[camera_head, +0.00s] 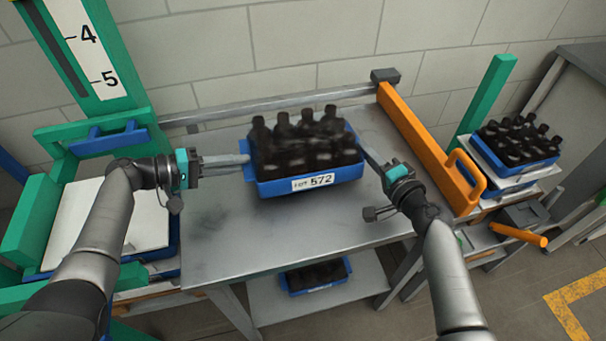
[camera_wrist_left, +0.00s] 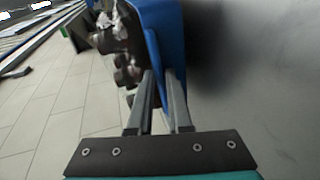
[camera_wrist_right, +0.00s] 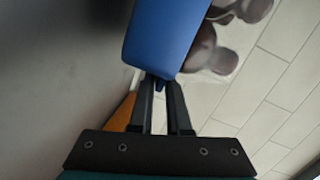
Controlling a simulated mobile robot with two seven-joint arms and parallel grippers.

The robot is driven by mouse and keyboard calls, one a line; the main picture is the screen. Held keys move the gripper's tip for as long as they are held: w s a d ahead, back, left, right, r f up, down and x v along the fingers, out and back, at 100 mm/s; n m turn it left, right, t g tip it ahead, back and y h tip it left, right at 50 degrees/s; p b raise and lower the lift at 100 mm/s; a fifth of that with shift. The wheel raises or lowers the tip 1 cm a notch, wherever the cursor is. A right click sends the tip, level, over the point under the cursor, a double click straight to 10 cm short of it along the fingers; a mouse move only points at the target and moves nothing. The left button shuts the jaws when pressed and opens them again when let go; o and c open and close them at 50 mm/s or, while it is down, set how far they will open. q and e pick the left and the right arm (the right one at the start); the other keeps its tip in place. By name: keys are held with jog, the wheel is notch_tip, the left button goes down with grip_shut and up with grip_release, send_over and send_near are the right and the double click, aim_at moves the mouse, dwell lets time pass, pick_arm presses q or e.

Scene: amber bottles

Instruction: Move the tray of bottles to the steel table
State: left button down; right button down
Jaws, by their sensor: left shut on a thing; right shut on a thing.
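A blue tray (camera_head: 270,189) full of dark bottles (camera_head: 305,142) is over the steel table (camera_head: 240,235), with a white label reading LOT 572 on its front. My left gripper (camera_head: 245,160) is shut on the tray's left end wall. In the left wrist view its fingers (camera_wrist_left: 158,90) straddle the blue wall (camera_wrist_left: 160,30). My right gripper (camera_head: 364,145) is shut on the right end wall. In the right wrist view its fingers (camera_wrist_right: 162,85) meet the lower edge of the blue wall (camera_wrist_right: 165,40). The tray looks level; I cannot tell whether it touches the table.
An orange guard rail (camera_head: 420,140) with a handle bounds the table's right side. Another blue tray of bottles (camera_head: 515,145) stands beyond it. A green frame (camera_head: 100,110) with a white board stands at left. A further tray (camera_head: 315,277) lies on the lower shelf. The tabletop's front is clear.

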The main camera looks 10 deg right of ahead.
pick_arm(q)
jog(key=shift+d+f+b, duration=0.2)
jog(key=shift+f+b, duration=0.5)
jog(key=shift+b, duration=0.05)
pick_arm(e)
jog(key=shift+a+f, duration=0.3)
jog(key=shift+f, duration=0.45)
pick_arm(q)
jog(key=c, duration=1.2)
grip_release()
jog(key=shift+f, duration=0.1)
pick_arm(e)
jog(key=c, duration=1.2)
grip_release()
jog(key=shift+f, duration=0.1)
jog(key=shift+c, duration=0.2)
pick_arm(q)
jog(key=o, duration=0.4)
jog(key=shift+a, duration=0.1)
jog(key=shift+c, duration=0.2)
pick_arm(e)
jog(key=o, duration=0.4)
jog(key=shift+d, duration=0.15)
jog(key=shift+c, duration=0.2)
pick_arm(q)
jog(key=shift+a, duration=0.1)
pick_arm(e)
jog(key=shift+d+r, duration=0.1)
jog(key=shift+r, duration=0.1)
